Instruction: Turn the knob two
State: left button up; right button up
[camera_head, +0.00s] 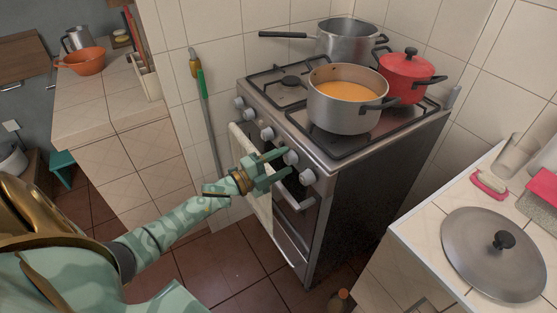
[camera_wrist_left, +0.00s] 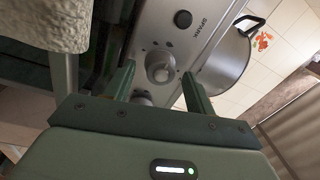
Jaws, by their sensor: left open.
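The stove (camera_head: 325,165) has a row of several pale round knobs along its front panel. My left gripper (camera_head: 282,163) is open at the right part of this row, its fingertips close to the second knob from the right (camera_head: 291,157). In the left wrist view a round knob (camera_wrist_left: 160,67) shows between the two open fingers of my left gripper (camera_wrist_left: 160,78). Contact with the fingers cannot be told. The rightmost knob (camera_head: 308,177) is just beyond, clear of the fingers. No numbers on the knobs can be read. My right gripper is not in view.
A pot of orange soup (camera_head: 345,95), a red pot (camera_head: 408,75) and a steel pan (camera_head: 350,38) stand on the stove. A lid (camera_head: 492,255) lies on the right counter. Floor is free in front.

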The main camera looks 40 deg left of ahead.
pick_arm(q)
jog(key=p+v, duration=0.1)
jog(key=v, duration=1.5)
jog(key=shift+a, duration=0.15)
jog(key=shift+s, duration=0.15)
grip_shut()
dwell(0.9)
